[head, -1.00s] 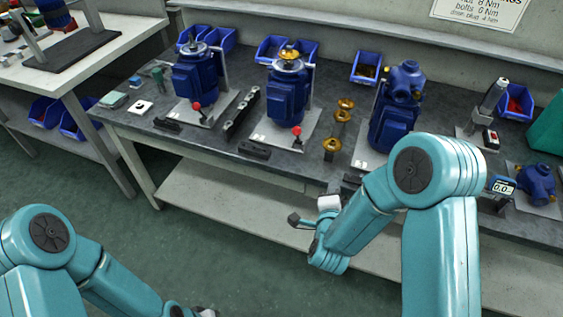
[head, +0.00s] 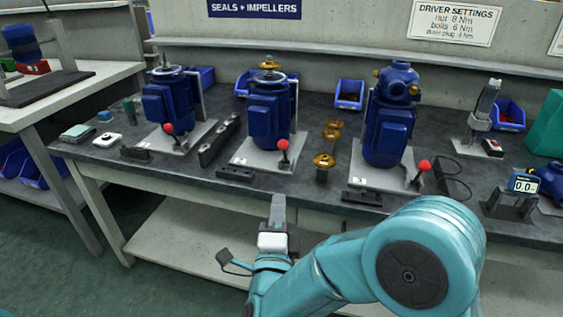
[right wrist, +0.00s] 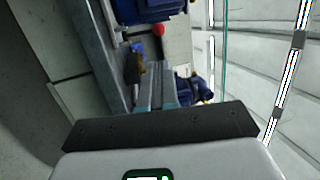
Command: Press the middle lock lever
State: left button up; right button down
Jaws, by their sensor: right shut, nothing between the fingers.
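The middle lock lever (head: 283,146) has a red ball on a short dark stem. It stands at the front right of the middle pump's grey base plate (head: 248,155), beside the blue pump (head: 268,108). My right gripper (head: 278,200) is shut and empty. In the head view it shows below the lever, in front of the bench's front edge, apart from the lever. In the right wrist view the shut fingers (right wrist: 155,90) point toward the bench, and a red ball (right wrist: 158,29) shows beyond them; I cannot tell which lever it belongs to. My left gripper is out of view.
The left lever (head: 168,129) and right lever (head: 424,166) stand by blue pumps on either side. Brass parts (head: 324,160) stand right of the middle plate. A black block (head: 235,173) lies at the bench's front edge. Blue bins (head: 349,95) line the back.

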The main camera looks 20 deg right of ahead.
aim_at(284, 146)
jog(key=x, duration=1.4)
jog(key=shift+f, duration=0.1)
jog(key=shift+w, duration=0.1)
jog(key=shift+w+r+g+p, duration=0.1)
jog(key=shift+r+g+p, duration=0.35)
jog(key=shift+p, duration=0.15)
jog(key=w+d+r+m+g+y+p, duration=0.1)
jog(key=w+g+p, duration=0.5)
jog(key=p, duration=1.4)
jog(key=shift+d+r+g+y, duration=0.45)
jog(key=shift+d+r+y, duration=0.4)
jog(key=shift+d+y, duration=0.65)
jog(key=shift+w+d, duration=0.1)
jog(key=shift+d, duration=0.05)
jog(key=shift+r, duration=0.15)
